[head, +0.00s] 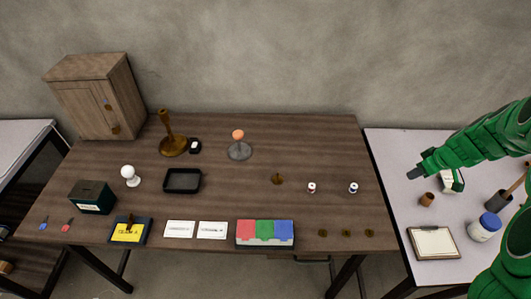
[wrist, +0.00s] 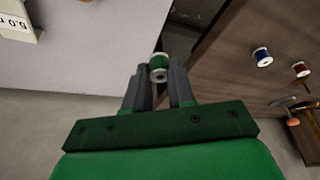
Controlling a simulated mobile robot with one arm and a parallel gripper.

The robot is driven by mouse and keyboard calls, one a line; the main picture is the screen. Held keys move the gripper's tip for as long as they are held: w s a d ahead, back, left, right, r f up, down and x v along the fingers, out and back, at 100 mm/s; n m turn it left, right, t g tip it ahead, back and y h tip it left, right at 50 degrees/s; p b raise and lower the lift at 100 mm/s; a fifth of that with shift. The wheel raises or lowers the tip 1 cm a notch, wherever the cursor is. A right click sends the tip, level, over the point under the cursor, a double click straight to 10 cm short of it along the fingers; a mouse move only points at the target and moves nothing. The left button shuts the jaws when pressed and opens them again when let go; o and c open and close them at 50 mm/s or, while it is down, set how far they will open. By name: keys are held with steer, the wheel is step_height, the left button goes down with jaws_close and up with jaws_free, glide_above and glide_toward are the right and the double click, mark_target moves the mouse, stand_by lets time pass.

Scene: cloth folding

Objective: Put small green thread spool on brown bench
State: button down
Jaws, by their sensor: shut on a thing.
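The small green thread spool (wrist: 158,68) has pale ends and sits between the fingertips of my gripper (wrist: 160,80) in the wrist view. My gripper is shut on it. In the head view my gripper (head: 417,173) appears over the left part of the white table, near the gap beside the brown bench; the spool cannot be made out there. The brown bench (head: 230,202) is the long wooden table in the middle. Its edge also shows at the right of the wrist view (wrist: 232,62).
A red-banded spool (head: 312,188) and a blue spool (head: 353,188) stand on the bench's right side, with small brass pieces (head: 346,233) in front. The white table (head: 390,150) holds a clipboard (head: 433,242), brown cup (head: 427,199) and blue-lidded jar (head: 484,228). The bench's back right is clear.

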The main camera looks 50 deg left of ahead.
steer(key=s+a+r+n+g, duration=0.1)
steer(key=s+a+r+n, duration=0.25)
steer(key=s, duration=0.65)
steer(key=s+a+r+n+g, duration=0.2)
steer(key=s+a+n, duration=0.15)
steer(key=s, duration=0.65)
steer(key=s+a+r+n+g, duration=0.1)
steer(key=s+a+r+n, duration=0.2)
steer(key=s, duration=0.7)
glide_above(330, 190)
steer(key=d, duration=0.2)
steer(key=shift+n+h, duration=0.3)
steer(key=f, duration=0.9)
steer(key=shift+w+a, duration=0.1)
steer(key=shift+a, duration=0.1)
steer(key=shift+w+a+f, duration=0.2)
steer(key=shift+w+f, duration=0.05)
steer(key=shift+f, duration=0.3)
steer(key=shift+w+f, duration=0.1)
steer(key=shift+f, duration=1.5)
steer(key=shift+a+f, duration=0.1)
steer(key=c, duration=1)
jaws_free()
steer(key=shift+o, duration=0.2)
